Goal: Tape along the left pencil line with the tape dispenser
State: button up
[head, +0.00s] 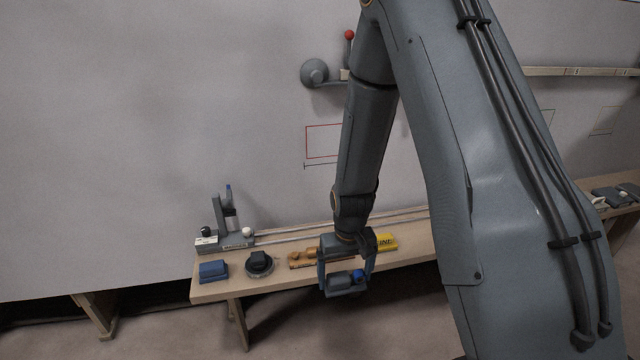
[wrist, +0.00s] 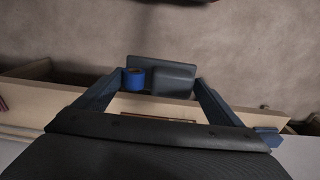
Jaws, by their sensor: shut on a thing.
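The tape dispenser (head: 337,286) is a dark grey body with a blue tape roll (head: 358,275). My gripper (head: 346,280) is shut on it and holds it in front of the bench, apart from the wall. In the wrist view the dispenser (wrist: 172,82) sits between the two fingers, with its blue roll (wrist: 135,80) at the left end. On the pale wall is a red rectangle outline (head: 306,143). A thin dark line with end ticks (head: 320,165) runs below it, partly behind my arm. I cannot tell whether it is the left pencil line.
The wooden bench (head: 285,280) stands along the wall. It carries a blue block (head: 213,270), a black round tool (head: 259,262), a grey stand (head: 230,232), an orange-brown tool (head: 303,256) and a yellow item (head: 387,242). A grey suction-type fixture (head: 315,73) sticks out from the wall.

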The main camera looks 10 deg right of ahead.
jog(key=shift+w+d+f+t, duration=0.15)
jog(key=shift+w+f+t, duration=0.15)
jog(key=shift+w, duration=0.5)
jog(key=shift+w+d+f+t, duration=0.2)
jog(key=shift+w+t, duration=0.15)
jog(key=shift+w, duration=0.4)
jog(key=shift+w+d+f+t, duration=0.2)
jog(key=shift+w+t, duration=0.15)
jog(key=shift+w, duration=0.45)
jog(key=shift+w, duration=0.25)
jog(key=shift+w+d+f+t, duration=0.1)
jog(key=shift+w+t, duration=0.2)
jog(key=shift+w, duration=0.1)
